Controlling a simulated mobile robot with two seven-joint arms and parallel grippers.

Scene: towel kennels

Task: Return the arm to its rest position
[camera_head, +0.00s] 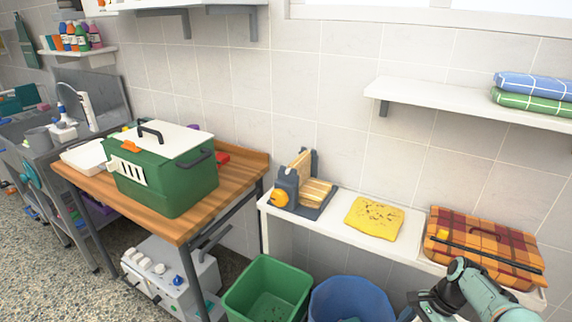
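Part of my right arm shows at the lower right corner, with teal links and dark joints. The dark end part of my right gripper (424,304) is at the bottom edge, cut off by the picture. It is in front of the white bench and to the right of the blue bin. Its fingers cannot be made out, so I cannot tell whether it is open or shut. My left gripper and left arm are not in view.
An orange plaid case (480,236) lies on the white bench (338,219) close behind my arm. A yellow cloth (373,217) and a slicer (300,187) are further left. Green (267,290) and blue (350,300) bins stand below. A green carrier (165,170) stands on the wooden table (240,160).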

